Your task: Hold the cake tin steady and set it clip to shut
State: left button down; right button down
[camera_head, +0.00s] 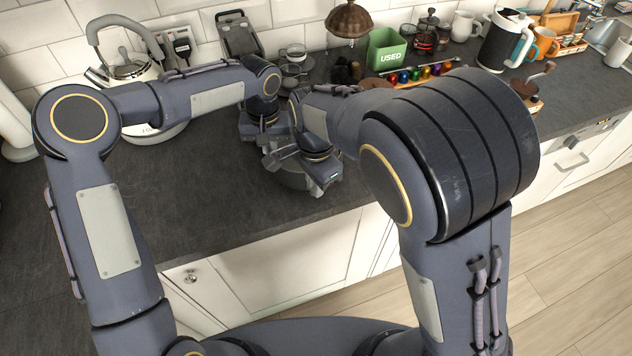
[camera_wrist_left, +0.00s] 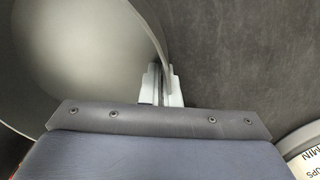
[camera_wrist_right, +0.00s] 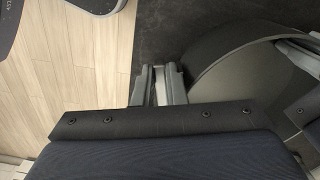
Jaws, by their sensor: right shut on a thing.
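The cake tin (camera_head: 296,181) is a round dark grey tin near the worktop's front edge, largely hidden under my wrists. Its curved wall and inside fill the upper left of the left wrist view (camera_wrist_left: 75,60). My left gripper (camera_wrist_left: 161,87) has its fingers at the tin's wall, close together; whether they press on it is unclear. My right gripper (camera_wrist_right: 158,88) is shut on a small part beside the tin's outer wall, seemingly the clip, mostly hidden between its fingers. The tin also shows in the right wrist view (camera_wrist_right: 235,75). Whether the clip is closed cannot be seen.
A kettle (camera_head: 128,70) stands at the back left. Cups (camera_head: 292,56), a green box marked USED (camera_head: 385,48) and a row of coloured capsules (camera_head: 418,73) stand behind.

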jog(key=c, duration=1.5)
grip_release()
jog(key=shift+o, duration=0.2)
jog(key=shift+w+r, duration=0.1)
jog(key=shift+a+r, duration=0.1)
jog(key=shift+r, duration=0.15)
notch_tip(320, 180, up, 7)
jog(key=shift+r, duration=0.2)
jog(key=shift+o, duration=0.3)
